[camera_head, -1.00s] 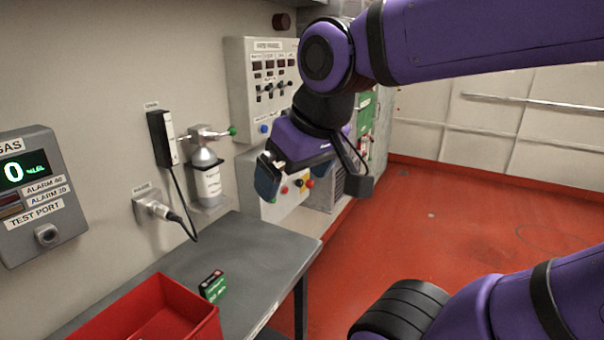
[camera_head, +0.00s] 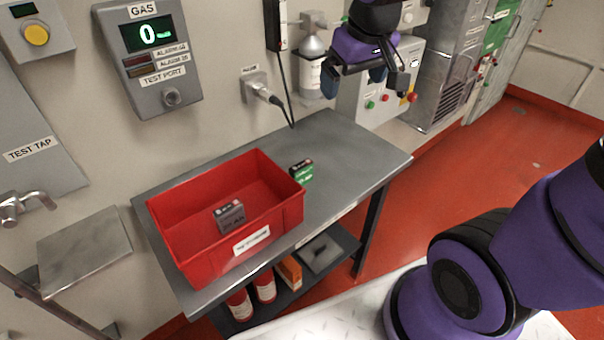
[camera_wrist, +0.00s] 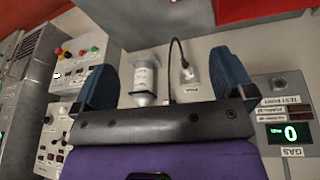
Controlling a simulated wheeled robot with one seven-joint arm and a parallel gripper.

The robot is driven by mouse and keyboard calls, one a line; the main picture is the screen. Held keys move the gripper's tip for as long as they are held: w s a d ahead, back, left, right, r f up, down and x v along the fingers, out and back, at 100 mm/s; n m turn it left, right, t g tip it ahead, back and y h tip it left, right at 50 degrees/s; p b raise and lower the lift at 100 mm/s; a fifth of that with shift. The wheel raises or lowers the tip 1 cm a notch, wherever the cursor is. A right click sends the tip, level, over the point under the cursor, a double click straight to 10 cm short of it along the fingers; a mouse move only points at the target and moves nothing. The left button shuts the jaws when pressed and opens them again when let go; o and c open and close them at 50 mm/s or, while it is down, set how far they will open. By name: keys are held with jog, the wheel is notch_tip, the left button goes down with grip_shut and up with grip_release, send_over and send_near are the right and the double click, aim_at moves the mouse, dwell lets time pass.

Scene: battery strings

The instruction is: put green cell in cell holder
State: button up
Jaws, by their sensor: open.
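The green cell (camera_head: 301,174) is a small block with a dark top and a green face. It stands upright on the grey table, just right of the red bin (camera_head: 292,214). My gripper (camera_head: 355,82) is open and empty, up above the table's far right part, near the wall, apart from the cell. In the wrist view its two blue fingers (camera_wrist: 165,82) are spread, with nothing between them but the wall behind. The wrist view does not show the cell. I see nothing clearly marked as a cell holder; the bin's label is too small to read.
A dark grey cell (camera_head: 229,215) stands inside the red bin. The grey table (camera_head: 345,150) is clear right of the green cell. A gas cylinder (camera_head: 311,72) and a cabled plug (camera_head: 262,92) are on the wall behind. Red canisters (camera_head: 264,286) stand on the lower shelf.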

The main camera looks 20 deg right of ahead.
jog(key=w+a+f+n+g, duration=0.1)
jog(key=w+a+f, duration=0.1)
jog(key=w+f, duration=0.55)
jog(key=n+g, duration=0.1)
send_near(301, 165)
jog(key=shift+y, duration=0.4)
jog(key=f, duration=0.4)
jog(key=shift+w+d+f, duration=0.1)
jog(key=shift+w+d, duration=0.05)
jog(key=shift+w, duration=0.1)
jog(key=shift+w+d+f, duration=0.1)
jog(key=shift+w+f, duration=0.1)
jog(key=shift+f, duration=1.45)
jog(key=shift+w+f, duration=0.25)
jog(key=shift+f, duration=1.4)
jog(key=c, duration=1.2)
